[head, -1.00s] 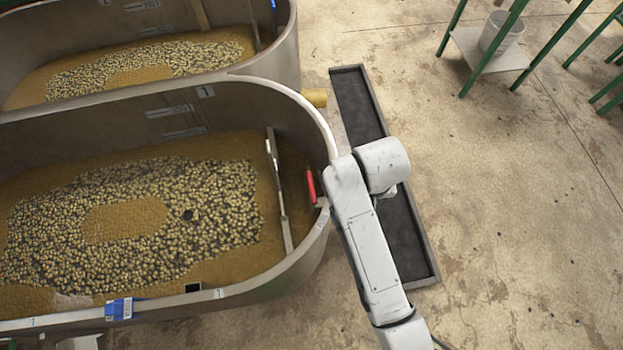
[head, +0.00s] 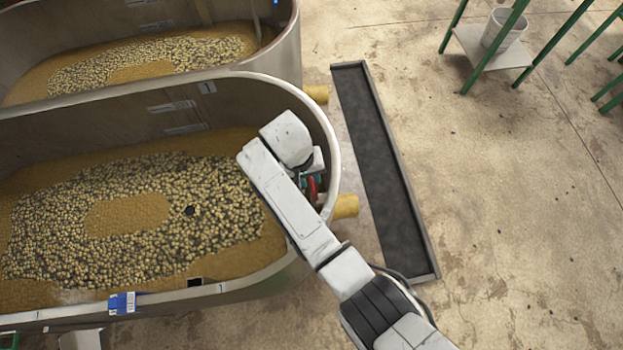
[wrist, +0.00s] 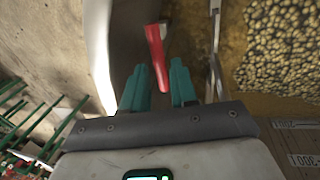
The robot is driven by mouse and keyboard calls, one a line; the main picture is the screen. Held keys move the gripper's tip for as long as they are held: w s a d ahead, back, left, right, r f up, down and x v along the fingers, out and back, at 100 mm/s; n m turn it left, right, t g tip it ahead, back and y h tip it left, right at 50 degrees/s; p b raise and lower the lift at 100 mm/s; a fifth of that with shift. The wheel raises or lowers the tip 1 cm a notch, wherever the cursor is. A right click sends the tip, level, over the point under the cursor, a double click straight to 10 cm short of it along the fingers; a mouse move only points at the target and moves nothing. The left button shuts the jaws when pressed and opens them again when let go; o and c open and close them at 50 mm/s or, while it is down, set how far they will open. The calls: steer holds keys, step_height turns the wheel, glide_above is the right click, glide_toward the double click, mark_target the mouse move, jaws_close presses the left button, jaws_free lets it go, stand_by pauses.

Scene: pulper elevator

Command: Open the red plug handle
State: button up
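The red plug handle (head: 312,188) is at the inner right end of the near tank, partly hidden by my arm in the head view. In the wrist view the red handle (wrist: 156,48) stretches from ahead of my gripper into the gap between its teal fingers. My gripper (wrist: 159,67) is open, with one finger on each side of the handle's lower end. I cannot tell whether either finger touches it. In the head view only a bit of teal from my gripper (head: 303,180) shows beside the handle.
The near tank's curved rim (head: 334,150) runs close around the handle. The tank holds a brown layer with pale beans (head: 150,215). A yellow pipe stub (head: 345,206) sticks out of its outer wall. A dark trough (head: 385,165) lies on the floor to the right.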

steer(key=shift+w+d+f, duration=0.1)
steer(key=shift+d+f, duration=0.05)
steer(key=shift+f, duration=0.6)
steer(key=shift+d+f, duration=0.15)
steer(key=shift+f, duration=0.55)
jaws_close()
